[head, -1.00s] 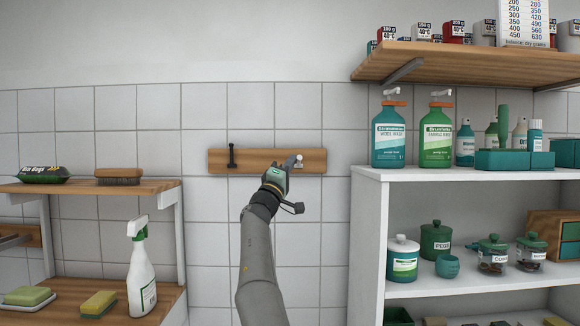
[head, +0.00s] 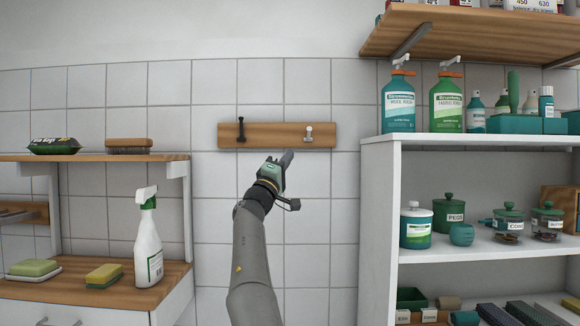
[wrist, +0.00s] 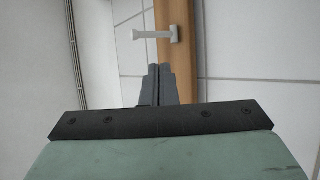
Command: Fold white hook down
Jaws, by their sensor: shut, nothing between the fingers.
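The white hook (head: 309,131) is on the right part of a wooden wall board (head: 275,142). In the head view its rounded knob shows above its small base. In the wrist view the white hook (wrist: 152,35) shows as a peg standing out to the left from its base on the board (wrist: 170,75). I cannot tell its exact angle. My gripper (head: 288,156) is just below the board's lower edge, to the lower left of the hook. In the wrist view the fingers (wrist: 160,70) are closed together, empty, and apart from the hook.
A black hook (head: 240,130) is on the board's left part. A white shelf unit (head: 378,220) with bottles and jars stands at the right, with a wooden shelf (head: 470,35) above it. Wooden shelves (head: 95,157) with a spray bottle (head: 148,240) are at the left.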

